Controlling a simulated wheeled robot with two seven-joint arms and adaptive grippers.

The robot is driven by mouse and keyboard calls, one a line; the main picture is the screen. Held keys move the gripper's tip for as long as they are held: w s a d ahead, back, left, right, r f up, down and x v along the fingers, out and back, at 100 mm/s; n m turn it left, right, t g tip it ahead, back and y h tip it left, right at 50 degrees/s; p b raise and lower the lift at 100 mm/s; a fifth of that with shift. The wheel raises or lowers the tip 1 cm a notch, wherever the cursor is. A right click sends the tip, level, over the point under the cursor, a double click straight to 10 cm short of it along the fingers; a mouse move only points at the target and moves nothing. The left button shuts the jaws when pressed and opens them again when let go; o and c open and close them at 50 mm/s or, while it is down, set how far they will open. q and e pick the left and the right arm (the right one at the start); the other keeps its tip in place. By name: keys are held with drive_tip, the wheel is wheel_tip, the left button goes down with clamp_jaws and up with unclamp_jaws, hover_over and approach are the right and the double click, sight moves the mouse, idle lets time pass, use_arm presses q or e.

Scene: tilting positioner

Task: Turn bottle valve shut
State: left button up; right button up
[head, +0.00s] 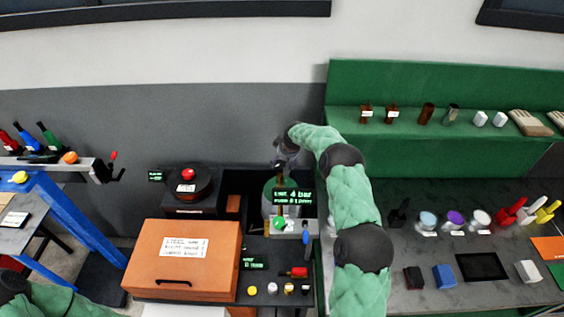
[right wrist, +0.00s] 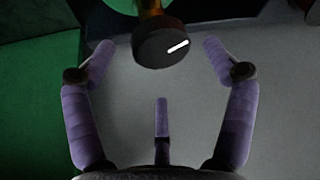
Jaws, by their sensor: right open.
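The valve knob (right wrist: 162,46) is round and black with a white line mark, on a brass-coloured stem at the top of the right wrist view. My right gripper (head: 284,158) is open, with its purple fingers spread on both sides of the knob in the right wrist view, apart from it. In the head view this gripper is above the green bottle (head: 267,196), which is partly hidden behind a black display (head: 292,196) with green text reading 4 bar. The knob cannot be made out in the head view. My left gripper is out of view; only part of my left arm shows.
A brown box (head: 183,258) with a white label stands front left of the bottle. A dark round device with a red button (head: 188,174) stands left of it.

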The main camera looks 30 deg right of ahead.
sight(281, 164)
drive_tip(key=shift+a+x, duration=0.2)
drive_tip(key=shift+x, duration=0.8)
drive_tip(key=shift+w+d+f+p, duration=0.1)
drive_tip(key=shift+w+f+p, duration=0.15)
drive_tip(key=shift+f, duration=0.25)
drive_tip(key=shift+s, duration=0.1)
drive_tip(key=shift+r, duration=0.1)
drive_tip(key=shift+c, duration=1.3)
drive_tip(key=c, duration=0.8)
